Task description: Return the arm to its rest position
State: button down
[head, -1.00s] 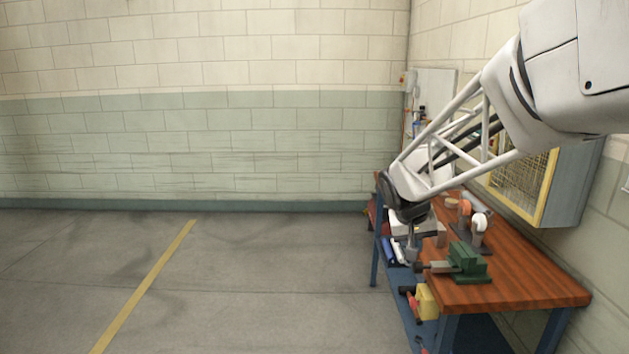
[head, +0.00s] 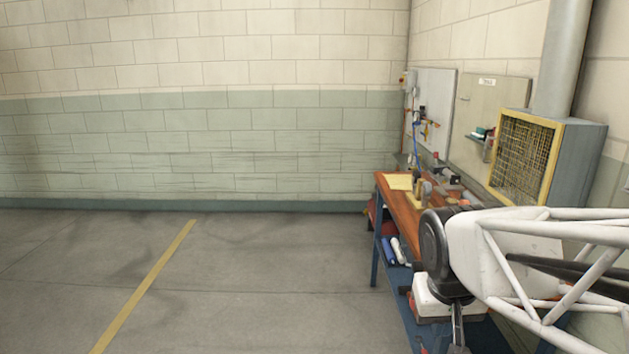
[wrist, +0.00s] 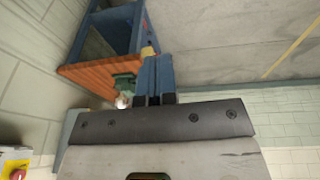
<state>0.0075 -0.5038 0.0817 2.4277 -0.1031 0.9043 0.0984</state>
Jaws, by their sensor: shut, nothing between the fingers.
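My arm reaches in from the right edge in the head view, its white lattice link lying low across the lower right. My gripper (wrist: 155,76) shows in the wrist view with its two blue-grey fingers side by side, shut and empty. In the head view its lower part is cut off by the bottom edge. The arm hides the near part of the workbench (head: 403,204). In the wrist view the bench's wooden top (wrist: 88,72) lies beyond the gripper, at upper left.
A yellow-framed mesh cabinet (head: 520,160) hangs on the right wall above the bench. A green vise (wrist: 124,84) is on the bench in the wrist view. The grey floor (head: 250,280) left of the bench is clear, with a yellow line (head: 145,285) across it.

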jog(key=s+a+f, duration=0.1)
jog(key=s+f, duration=0.1)
jog(key=s, duration=0.5)
jog(key=shift+s+a+y, duration=0.15)
jog(key=shift+s+y, duration=0.1)
jog(key=shift+y, duration=0.15)
dwell(1.9)
